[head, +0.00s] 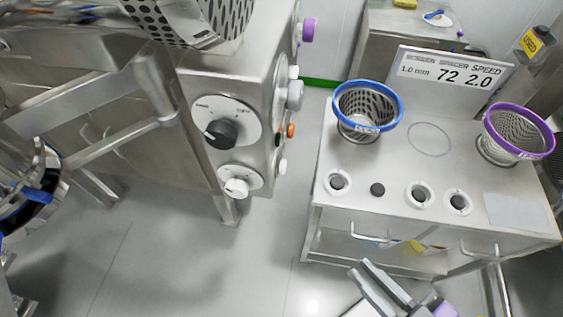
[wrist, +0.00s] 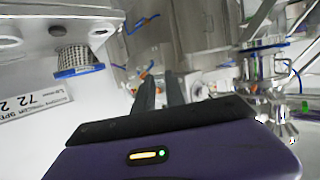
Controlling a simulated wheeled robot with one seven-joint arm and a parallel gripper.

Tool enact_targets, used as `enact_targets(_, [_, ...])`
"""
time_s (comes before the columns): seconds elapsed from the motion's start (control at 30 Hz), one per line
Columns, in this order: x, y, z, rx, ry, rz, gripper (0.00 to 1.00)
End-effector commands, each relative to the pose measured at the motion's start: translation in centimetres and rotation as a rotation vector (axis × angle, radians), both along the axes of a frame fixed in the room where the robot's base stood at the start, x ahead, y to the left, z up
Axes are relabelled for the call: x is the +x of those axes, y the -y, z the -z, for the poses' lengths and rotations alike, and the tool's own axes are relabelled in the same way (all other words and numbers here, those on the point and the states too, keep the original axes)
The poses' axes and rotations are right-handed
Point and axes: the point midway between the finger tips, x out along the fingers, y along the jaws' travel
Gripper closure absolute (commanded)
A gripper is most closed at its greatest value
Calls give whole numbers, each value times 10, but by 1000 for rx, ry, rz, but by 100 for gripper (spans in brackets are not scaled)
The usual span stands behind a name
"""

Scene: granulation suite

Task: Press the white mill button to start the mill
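The steel mill housing (head: 225,80) stands left of centre in the head view. Its front face has a black rotary knob (head: 222,133) and, below it, a white round knob or button (head: 237,187). I cannot tell from labels which white one is the mill button. My gripper (head: 381,287) is at the bottom, right of the mill and well apart from it. In the wrist view its two dark fingers (wrist: 161,92) show a narrow gap, with nothing visible held.
A steel bench (head: 325,160) on the right bears a blue-rimmed screen (head: 367,108), a purple-rimmed screen (head: 518,133), white rings and a sign (head: 455,75). Clear floor (head: 265,245) lies between mill and bench.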

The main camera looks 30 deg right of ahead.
Motion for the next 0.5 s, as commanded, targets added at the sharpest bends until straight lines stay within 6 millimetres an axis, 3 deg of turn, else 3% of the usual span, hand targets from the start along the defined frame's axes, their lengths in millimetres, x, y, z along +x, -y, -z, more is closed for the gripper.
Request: enact_targets(0.5, [0,0,0,0,0,0,100])
